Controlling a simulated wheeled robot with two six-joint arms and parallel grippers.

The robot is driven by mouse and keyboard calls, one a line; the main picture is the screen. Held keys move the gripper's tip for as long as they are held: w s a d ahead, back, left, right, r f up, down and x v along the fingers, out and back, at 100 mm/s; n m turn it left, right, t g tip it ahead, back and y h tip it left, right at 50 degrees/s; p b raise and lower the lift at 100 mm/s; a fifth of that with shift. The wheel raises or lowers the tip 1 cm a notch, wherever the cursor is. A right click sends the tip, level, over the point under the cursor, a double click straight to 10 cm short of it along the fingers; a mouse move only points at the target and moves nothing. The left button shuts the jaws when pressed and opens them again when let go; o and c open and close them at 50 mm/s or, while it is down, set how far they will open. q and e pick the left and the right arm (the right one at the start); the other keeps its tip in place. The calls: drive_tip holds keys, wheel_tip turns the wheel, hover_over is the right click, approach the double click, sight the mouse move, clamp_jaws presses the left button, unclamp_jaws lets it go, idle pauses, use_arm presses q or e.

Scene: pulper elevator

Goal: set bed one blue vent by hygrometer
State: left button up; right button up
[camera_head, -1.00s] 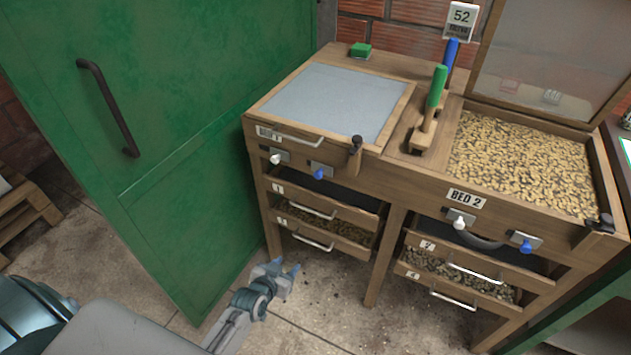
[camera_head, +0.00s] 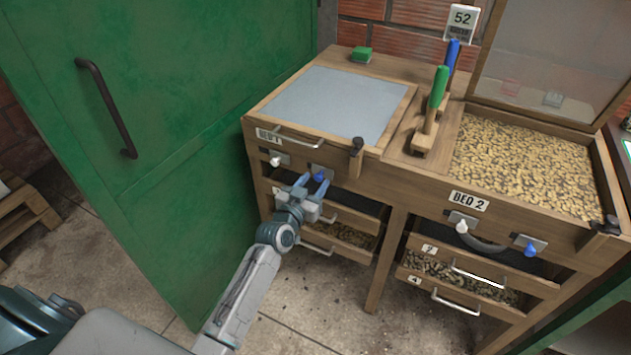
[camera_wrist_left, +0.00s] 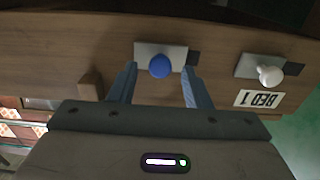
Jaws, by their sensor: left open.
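The blue vent knob (camera_head: 320,175) of bed 1 sits on a metal plate below the bed's front edge, right of a white knob (camera_head: 275,160). My left gripper (camera_head: 310,180) is open in front of it. In the left wrist view the blue knob (camera_wrist_left: 160,66) appears between the two spread fingers (camera_wrist_left: 157,80); I cannot tell whether they touch it. The white knob (camera_wrist_left: 269,75) and the BED 1 label (camera_wrist_left: 258,98) are to its right there. The hygrometer (camera_head: 461,20) on the back wall reads 52. My right gripper is not in view.
Bed 1 has a closed grey lid (camera_head: 335,103) and drawers below. Bed 2, full of beans (camera_head: 520,165), has its own white knob (camera_head: 461,226) and blue knob (camera_head: 530,249). Green and blue handled tools stand between the beds. A green door (camera_head: 150,150) stands close at the left.

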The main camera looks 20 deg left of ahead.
sight(332, 175)
use_arm(q)
drive_tip(key=shift+w, duration=0.7)
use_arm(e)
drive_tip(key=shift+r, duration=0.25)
use_arm(q)
drive_tip(key=shift+d, duration=0.1)
clamp_jaws()
drive_tip(key=shift+s+d, duration=0.1)
drive_tip(key=shift+d, duration=1.35)
drive_tip(key=shift+a, duration=0.1)
unclamp_jaws()
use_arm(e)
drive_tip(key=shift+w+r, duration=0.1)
